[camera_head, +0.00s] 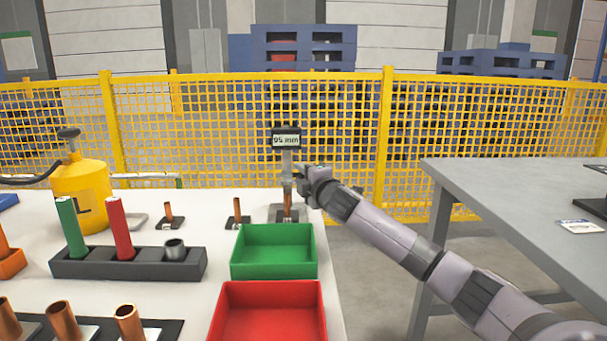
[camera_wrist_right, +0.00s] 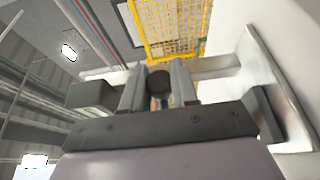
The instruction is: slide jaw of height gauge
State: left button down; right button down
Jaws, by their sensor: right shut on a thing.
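The height gauge (camera_head: 286,152) stands upright at the back edge of the white table, and its display reads 95 mm. A copper pipe (camera_head: 288,203) stands at its foot. My right gripper (camera_head: 299,181) comes in from the right and is at the gauge's jaw, partway up the column. In the right wrist view its two fingers (camera_wrist_right: 158,88) are shut on a dark round knob (camera_wrist_right: 159,82) of the jaw. The metal column (camera_wrist_right: 278,95) shows at the right there. The exact contact at the pipe's top is too small to tell. My left gripper is not in view.
A green bin (camera_head: 273,275) and a red bin (camera_head: 267,283) stand in front of the gauge. Short copper pieces (camera_head: 237,216) stand to its left. A dark holder (camera_head: 90,268) carries green and red cylinders. A yellow fence (camera_head: 340,120) runs behind, and a grey table (camera_head: 520,190) stands right.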

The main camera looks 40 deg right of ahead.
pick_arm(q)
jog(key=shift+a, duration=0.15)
pick_arm(e)
jog(key=shift+r, duration=0.3)
jog(key=c, duration=0.9)
grip_release()
jog(key=shift+s+f, duration=0.1)
jog(key=shift+s, duration=0.05)
jog(key=shift+s+a, duration=0.1)
jog(key=shift+s, duration=0.1)
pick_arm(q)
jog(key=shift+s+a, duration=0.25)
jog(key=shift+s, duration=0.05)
pick_arm(e)
jog(key=shift+v, duration=3.25)
